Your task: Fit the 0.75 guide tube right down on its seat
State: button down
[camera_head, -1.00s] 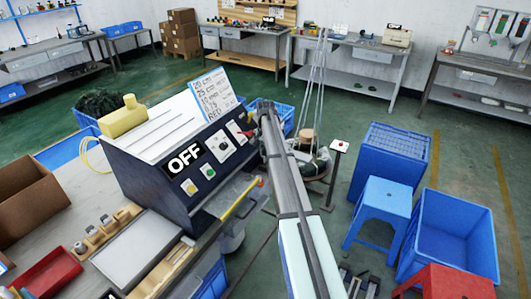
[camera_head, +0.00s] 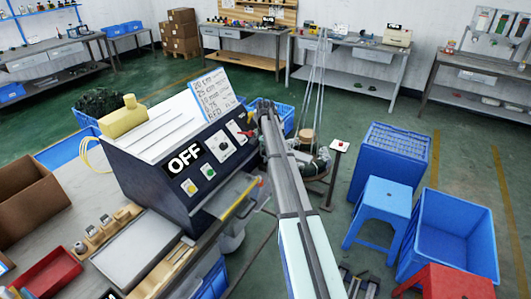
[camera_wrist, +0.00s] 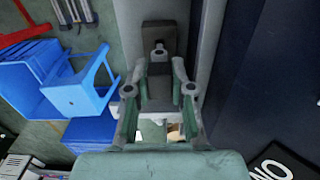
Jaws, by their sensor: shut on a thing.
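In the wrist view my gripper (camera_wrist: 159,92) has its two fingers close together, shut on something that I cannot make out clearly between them. The 0.75 guide tube and its seat cannot be told apart from the other parts in either view. In the head view my arm reaches away over the front right of the dark machine, and its far end hides the fingers. A handwritten card (camera_head: 216,92) with sizes and RED stands on top.
A yellow bar (camera_head: 241,199) juts from the machine's front beside my arm. A button post (camera_head: 335,170) stands beyond my arm. The bench at left holds a cardboard box (camera_head: 28,190) and a red tray (camera_head: 48,275).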

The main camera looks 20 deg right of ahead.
aim_at(265, 157)
jog(key=shift+f+b, duration=0.7)
jog(key=shift+f, duration=1.15)
jog(key=c, duration=0.9)
grip_release()
jog(key=shift+c, duration=0.2)
jog(key=shift+r, duration=0.1)
notch_tip(265, 157, up, 12)
jog(key=shift+f, duration=0.1)
